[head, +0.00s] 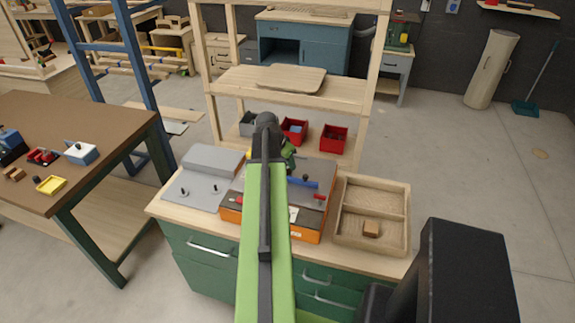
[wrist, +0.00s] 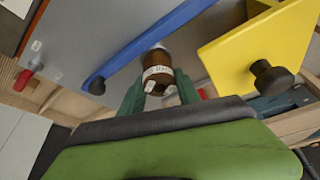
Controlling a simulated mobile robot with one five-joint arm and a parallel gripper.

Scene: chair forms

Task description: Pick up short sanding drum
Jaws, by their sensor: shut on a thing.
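The short sanding drum (wrist: 158,70) shows in the wrist view as a brown cylinder with a pale label band. My gripper (wrist: 160,88) has its green fingers on both sides of the drum and is shut on it. The drum's far end lies near a blue bar and the grey top of the machine; I cannot tell whether it touches them. In the head view my arm hides the drum and most of my gripper, above the orange machine (head: 308,233) with a grey top on the workbench.
A blue bar (wrist: 160,35) and a yellow panel (wrist: 245,45) with a black knob are close to my gripper. A wooden tray (head: 400,215) holding a small block stands right of the machine. Red bins (head: 333,139) sit behind. A brown-topped table (head: 100,120) stands at left.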

